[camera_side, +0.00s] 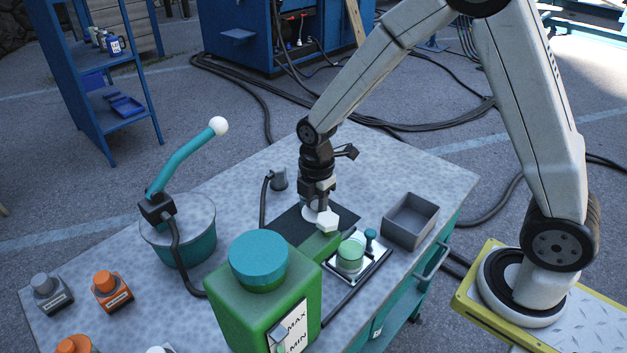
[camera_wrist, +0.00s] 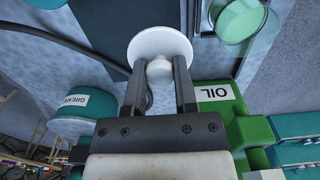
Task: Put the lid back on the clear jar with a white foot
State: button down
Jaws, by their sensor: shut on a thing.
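My gripper (camera_side: 318,202) points down over the worktable. It is shut on the knob of a white round lid (camera_side: 309,213). In the wrist view the lid (camera_wrist: 160,40) is a flat disc with its knob between the fingertips of my gripper (camera_wrist: 158,70). A clear jar (camera_side: 350,257) with green inside stands in a small tray, right of and nearer than the lid. In the wrist view the jar (camera_wrist: 236,22) is at the upper right, apart from the lid, with its round mouth uncovered. I cannot make out its foot clearly.
A green oil can (camera_side: 262,300) with a teal cap stands close in front. A dark mat (camera_side: 285,228) lies near my gripper. A grey bin (camera_side: 410,222) is to the right, a teal grease bucket (camera_side: 185,245) to the left. The table's far end is mostly clear.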

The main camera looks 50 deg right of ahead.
jog(key=shift+s+r, duration=0.1)
jog(key=shift+s+r, duration=0.4)
jog(key=shift+s, duration=0.1)
jog(key=s+r, duration=0.4)
jog(key=s, duration=0.4)
jog(key=shift+s, duration=0.15)
jog(key=shift+d+f, duration=0.1)
notch_tip(320, 180, down, 6)
dwell(0.7)
jog(key=shift+f, duration=0.2)
dwell(2.3)
grip_release()
